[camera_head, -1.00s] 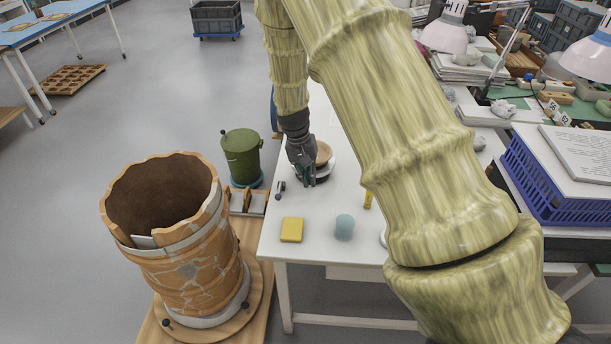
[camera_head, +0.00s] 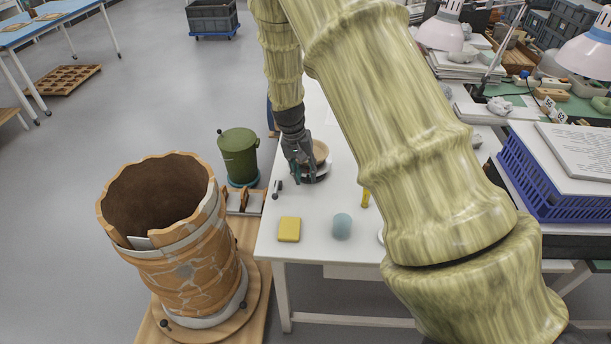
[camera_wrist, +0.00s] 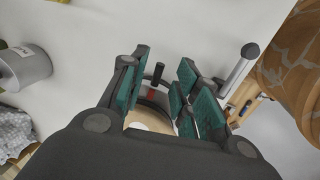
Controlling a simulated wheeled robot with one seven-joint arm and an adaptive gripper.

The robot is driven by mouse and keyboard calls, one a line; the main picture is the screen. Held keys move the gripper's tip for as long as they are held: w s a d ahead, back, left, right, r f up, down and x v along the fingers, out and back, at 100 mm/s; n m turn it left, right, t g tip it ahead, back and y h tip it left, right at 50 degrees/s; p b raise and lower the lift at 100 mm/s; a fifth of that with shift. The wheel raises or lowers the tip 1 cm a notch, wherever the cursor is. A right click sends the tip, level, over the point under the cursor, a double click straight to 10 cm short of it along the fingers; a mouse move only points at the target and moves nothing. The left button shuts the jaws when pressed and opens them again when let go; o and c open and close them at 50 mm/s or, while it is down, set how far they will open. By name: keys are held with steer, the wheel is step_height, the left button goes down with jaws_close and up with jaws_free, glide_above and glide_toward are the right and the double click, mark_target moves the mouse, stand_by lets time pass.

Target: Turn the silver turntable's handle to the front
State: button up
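The silver turntable (camera_head: 316,180) stands on the white table with a tan round piece (camera_head: 321,152) on it, partly hidden by my gripper (camera_head: 300,174). In the wrist view, its grey rim shows between my fingers, with an upright black handle (camera_wrist: 158,73) and a red mark below it. My gripper (camera_wrist: 160,90) is open, its green-padded fingers spread to either side of the handle. I cannot tell whether a pad touches it. The tan piece (camera_wrist: 150,122) is mostly hidden by the gripper body.
A silver rod with a black knob (camera_wrist: 245,62) lies beside the right fingers. A yellow block (camera_head: 289,229) and a pale blue cup (camera_head: 342,227) stand nearer the table's front edge. A large cracked orange vessel (camera_head: 190,255) and a green bin (camera_head: 239,155) stand left.

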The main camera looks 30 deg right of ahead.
step_height(320, 180, up, 11)
steer(key=w+a, duration=0.1)
steer(key=shift+a+f, duration=0.2)
steer(key=shift+a, duration=0.15)
steer(key=shift+w+r, duration=0.1)
